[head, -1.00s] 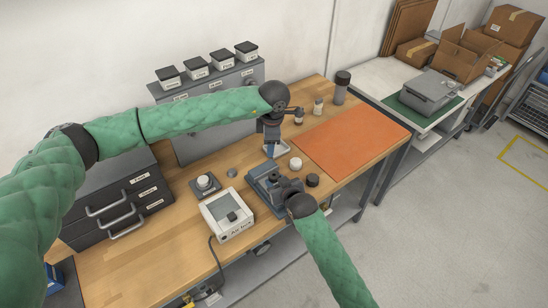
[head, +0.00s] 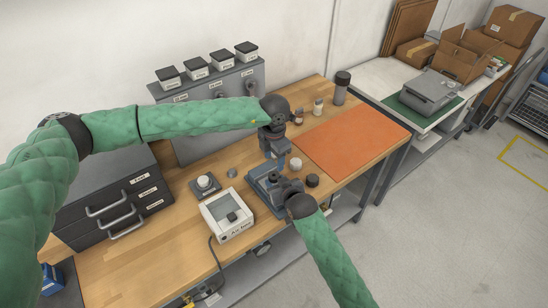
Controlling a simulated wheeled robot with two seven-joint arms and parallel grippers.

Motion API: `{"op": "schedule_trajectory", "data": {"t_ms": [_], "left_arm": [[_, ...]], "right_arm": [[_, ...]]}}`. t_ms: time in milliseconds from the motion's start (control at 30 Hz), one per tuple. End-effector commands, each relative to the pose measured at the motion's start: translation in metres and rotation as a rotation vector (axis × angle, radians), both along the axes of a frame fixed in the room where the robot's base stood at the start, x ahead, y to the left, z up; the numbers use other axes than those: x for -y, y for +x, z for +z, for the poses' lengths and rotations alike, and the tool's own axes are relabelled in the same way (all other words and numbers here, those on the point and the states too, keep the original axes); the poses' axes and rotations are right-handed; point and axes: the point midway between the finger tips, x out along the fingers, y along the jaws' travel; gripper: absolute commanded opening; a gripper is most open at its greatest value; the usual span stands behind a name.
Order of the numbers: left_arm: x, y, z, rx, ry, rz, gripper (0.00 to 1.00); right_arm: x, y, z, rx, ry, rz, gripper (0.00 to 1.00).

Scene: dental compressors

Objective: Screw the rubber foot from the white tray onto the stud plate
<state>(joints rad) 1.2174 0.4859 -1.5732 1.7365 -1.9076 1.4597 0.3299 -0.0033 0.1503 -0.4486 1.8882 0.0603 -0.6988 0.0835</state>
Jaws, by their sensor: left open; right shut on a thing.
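My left gripper (head: 274,156) is open and points down just behind a blue-grey vise-like fixture (head: 262,190). My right gripper (head: 284,188) is shut at this fixture. The thing in its jaws is hidden by the gripper itself, and I cannot make out the stud plate. I cannot pick out the rubber foot with certainty. A small black round piece (head: 312,180) lies on the bench right of the fixture.
A white round piece (head: 295,163) stands close right of my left gripper. An orange mat (head: 350,140) lies clear at the right. Dark drawers (head: 130,205) stand at the left. A knob-topped block (head: 205,184) and small grey piece (head: 232,172) sit mid-bench.

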Motion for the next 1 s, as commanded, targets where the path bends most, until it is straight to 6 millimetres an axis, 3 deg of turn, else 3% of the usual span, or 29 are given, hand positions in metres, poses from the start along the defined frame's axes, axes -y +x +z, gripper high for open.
{"op": "schedule_trajectory", "data": {"t_ms": [367,1000], "left_arm": [[0.0,0.0,-0.007,0.0,0.0,-0.002,0.53],[0.0,0.0,-0.078,0.0,0.0,-0.003,0.53]], "right_arm": [[0.0,0.0,0.0,0.0,0.001,0.0,0.0],[0.0,0.0,0.0,0.0,0.001,0.0,0.0]]}}
